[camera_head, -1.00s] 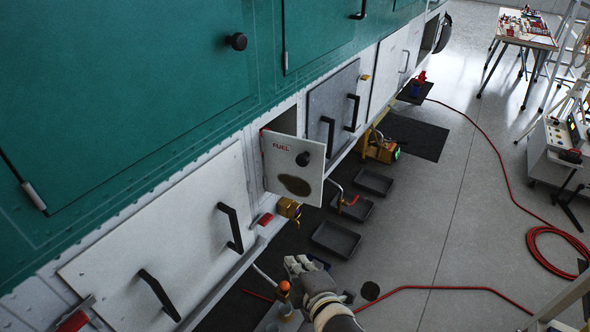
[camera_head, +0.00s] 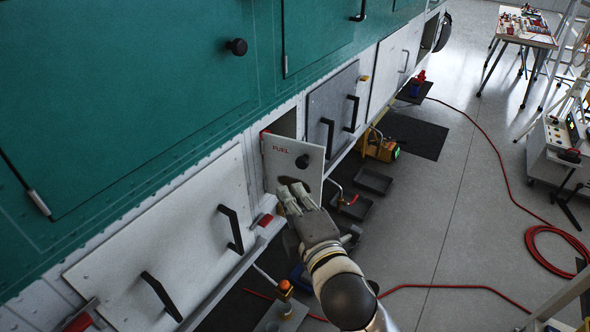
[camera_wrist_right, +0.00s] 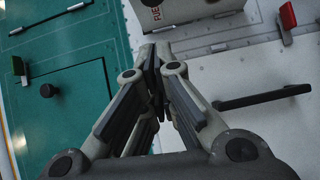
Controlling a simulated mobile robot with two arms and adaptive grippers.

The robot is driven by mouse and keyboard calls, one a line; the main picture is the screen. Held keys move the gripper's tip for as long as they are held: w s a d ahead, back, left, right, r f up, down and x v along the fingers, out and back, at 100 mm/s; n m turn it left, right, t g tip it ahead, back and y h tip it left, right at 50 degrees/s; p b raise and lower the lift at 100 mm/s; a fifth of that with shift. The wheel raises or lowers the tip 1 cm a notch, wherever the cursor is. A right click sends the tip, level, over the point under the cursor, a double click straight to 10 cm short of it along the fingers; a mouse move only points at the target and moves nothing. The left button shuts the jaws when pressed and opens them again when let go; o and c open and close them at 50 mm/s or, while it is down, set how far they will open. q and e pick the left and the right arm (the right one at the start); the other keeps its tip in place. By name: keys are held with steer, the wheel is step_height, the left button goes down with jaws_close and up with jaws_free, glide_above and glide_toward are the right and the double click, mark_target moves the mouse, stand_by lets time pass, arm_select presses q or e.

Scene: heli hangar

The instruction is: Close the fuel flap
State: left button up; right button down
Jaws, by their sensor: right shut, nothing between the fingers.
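The fuel flap (camera_head: 286,160) is a white panel marked FUEL in red, with a black knob and a dark stain. It stands open, swung out from the dark opening (camera_head: 285,124) in the helicopter's side. My right gripper (camera_head: 291,187) is shut and empty, in front of the flap's lower part, covering some of the stain. I cannot tell whether it touches the flap. In the right wrist view the shut fingertips (camera_wrist_right: 153,55) are just below the flap's edge, and the flap (camera_wrist_right: 180,18) shows at the top. My left gripper is not in view.
A white panel with black handles (camera_head: 175,240) lies left of the flap, and a grey panel (camera_head: 330,105) to its right. Black trays (camera_head: 373,181) and a yellow device (camera_head: 376,147) are on the floor below. A red hose (camera_head: 500,165) crosses the open floor at right.

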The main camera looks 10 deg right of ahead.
steer(key=w+d+p, duration=0.2)
steer(key=w, duration=0.4)
steer(key=shift+w+f, duration=0.15)
steer(key=shift+w, duration=0.25)
